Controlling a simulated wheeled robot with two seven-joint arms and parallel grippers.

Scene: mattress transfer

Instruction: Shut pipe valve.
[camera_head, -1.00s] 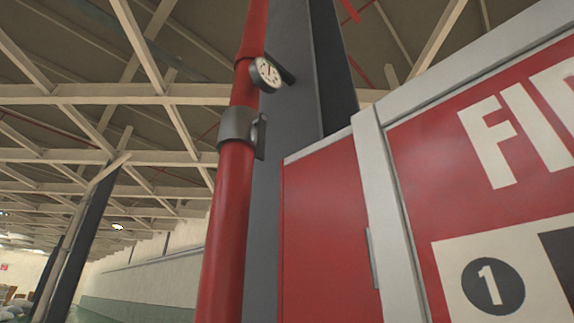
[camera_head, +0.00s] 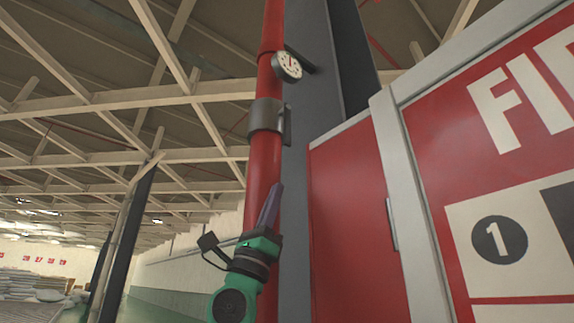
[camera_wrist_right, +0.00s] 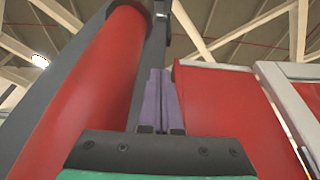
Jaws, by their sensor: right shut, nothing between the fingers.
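A thick red pipe (camera_head: 266,165) runs upright in the head view and fills the left of the right wrist view (camera_wrist_right: 95,85). A grey collar (camera_head: 265,115) with a side bracket wraps it, and a round white gauge (camera_head: 288,66) sits above. I cannot make out a valve handle. My right gripper (camera_head: 277,188), green with purple fingers, points up in front of the pipe, below the collar. Its fingers are shut and empty, side by side in the right wrist view (camera_wrist_right: 160,74). I cannot tell whether it touches the pipe. My left gripper is out of view.
A dark steel column (camera_head: 316,65) stands right behind the pipe. A red cabinet (camera_head: 355,230) with a pale frame and a large sign (camera_head: 510,185) fills the right side. To the left is an open hall with a pale wall (camera_head: 180,265).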

